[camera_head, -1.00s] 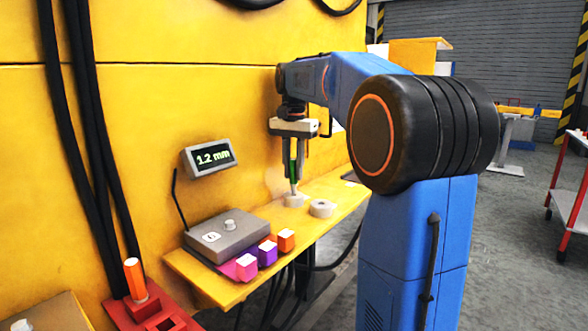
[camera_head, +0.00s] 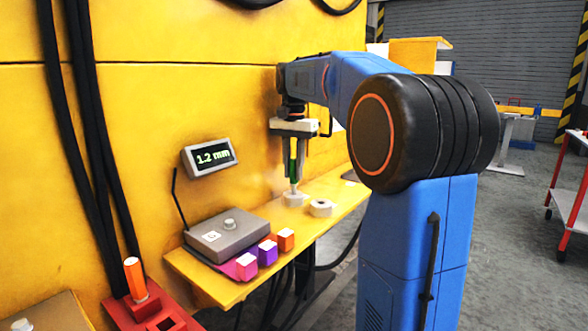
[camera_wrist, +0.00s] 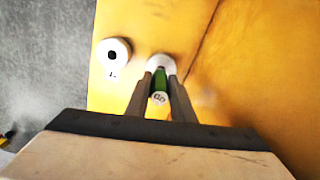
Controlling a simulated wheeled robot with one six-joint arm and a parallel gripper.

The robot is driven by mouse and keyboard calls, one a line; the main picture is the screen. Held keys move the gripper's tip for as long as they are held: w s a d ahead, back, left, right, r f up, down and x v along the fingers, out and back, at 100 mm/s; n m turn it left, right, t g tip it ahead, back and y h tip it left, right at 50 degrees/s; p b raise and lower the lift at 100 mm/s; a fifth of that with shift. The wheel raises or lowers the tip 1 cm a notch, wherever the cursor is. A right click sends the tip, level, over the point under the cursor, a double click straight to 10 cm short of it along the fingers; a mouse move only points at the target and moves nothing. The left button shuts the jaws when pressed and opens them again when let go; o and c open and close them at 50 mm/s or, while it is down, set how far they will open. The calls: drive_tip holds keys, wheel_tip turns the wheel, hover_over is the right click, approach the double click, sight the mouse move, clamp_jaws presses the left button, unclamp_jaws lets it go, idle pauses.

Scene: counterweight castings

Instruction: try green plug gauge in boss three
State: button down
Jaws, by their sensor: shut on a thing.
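The green plug gauge (camera_head: 292,171) is upright between the fingers of my gripper (camera_head: 294,176). Its lower end meets the top of a pale round boss (camera_head: 294,200) on the yellow ledge; I cannot tell how far it is in. In the wrist view the gauge (camera_wrist: 160,78) shows its marked white end (camera_wrist: 158,98) towards the camera, and hides most of that boss (camera_wrist: 158,60). A second boss (camera_head: 321,208) is free, and its dark open hole shows in the wrist view (camera_wrist: 125,48). I cannot read which boss is three.
A grey box with a knob (camera_head: 226,236) and pink, purple and orange blocks (camera_head: 267,252) stand on the ledge's near part. A display (camera_head: 208,157) reads 1.2 mm on the yellow wall. A red holder (camera_head: 152,308) with an orange-topped piece is at lower left.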

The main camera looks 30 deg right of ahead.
drive_tip(key=shift+w+f, duration=0.15)
drive_tip(key=shift+f, duration=0.1)
drive_tip(key=c, duration=1.5)
unclamp_jaws()
drive_tip(key=shift+o, duration=0.2)
drive_tip(key=shift+r, duration=0.1)
wheel_tip(320, 180, up, 18)
